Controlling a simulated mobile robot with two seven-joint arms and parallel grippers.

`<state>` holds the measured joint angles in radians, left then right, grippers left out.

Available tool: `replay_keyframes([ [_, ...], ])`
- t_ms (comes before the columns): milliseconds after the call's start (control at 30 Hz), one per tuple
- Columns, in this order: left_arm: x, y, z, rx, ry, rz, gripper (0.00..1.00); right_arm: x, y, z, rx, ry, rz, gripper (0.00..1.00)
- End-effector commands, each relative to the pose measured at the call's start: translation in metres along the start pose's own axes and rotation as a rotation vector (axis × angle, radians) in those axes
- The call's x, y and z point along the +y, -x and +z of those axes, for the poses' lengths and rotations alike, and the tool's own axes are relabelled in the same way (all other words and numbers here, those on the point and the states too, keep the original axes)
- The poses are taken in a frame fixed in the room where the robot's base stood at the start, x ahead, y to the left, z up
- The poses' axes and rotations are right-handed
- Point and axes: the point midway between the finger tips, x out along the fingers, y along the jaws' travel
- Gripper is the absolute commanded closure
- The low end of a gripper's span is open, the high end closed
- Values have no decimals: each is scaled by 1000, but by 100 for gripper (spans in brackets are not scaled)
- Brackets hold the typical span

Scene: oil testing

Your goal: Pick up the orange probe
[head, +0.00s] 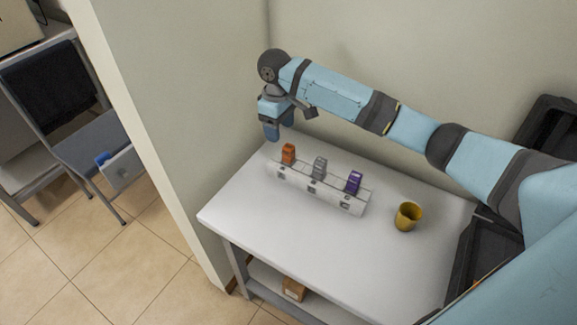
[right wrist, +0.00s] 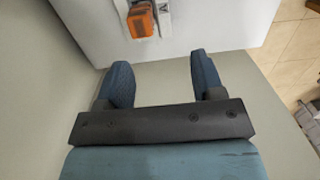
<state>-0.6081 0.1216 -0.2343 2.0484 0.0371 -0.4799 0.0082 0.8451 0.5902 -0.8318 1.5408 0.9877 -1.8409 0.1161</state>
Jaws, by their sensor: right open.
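The orange probe (head: 288,153) stands in the left end of a white rack (head: 331,197) on the white table. In the right wrist view the probe (right wrist: 140,20) shows at the top, left of centre, beyond the fingertips. A grey probe (head: 319,167) and a purple probe (head: 353,182) stand in the same rack, to its right. My right gripper (head: 272,130) is just above and behind the orange probe, not touching it. In the right wrist view its two fingers (right wrist: 160,70) are wide apart with nothing between them. My left gripper is not in view.
A yellow cup (head: 408,216) stands on the table (head: 290,250), right of the rack. Walls stand close behind and left of the table. A small brown box (head: 293,289) lies on the lower shelf. The table front is clear.

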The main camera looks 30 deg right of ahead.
Motion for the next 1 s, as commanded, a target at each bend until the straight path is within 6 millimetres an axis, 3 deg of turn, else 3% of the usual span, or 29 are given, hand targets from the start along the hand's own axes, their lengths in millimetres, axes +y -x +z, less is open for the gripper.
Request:
replay_keyframes([
  [100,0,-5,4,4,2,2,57,14,15,4,-45,-12,14,38],
  [233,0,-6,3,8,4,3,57,19,15,7,-66,-18,17,38],
  [600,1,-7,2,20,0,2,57,21,-51,11,-67,-19,16,38],
  [1000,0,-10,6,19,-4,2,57,23,-83,9,-66,-18,16,38],
])
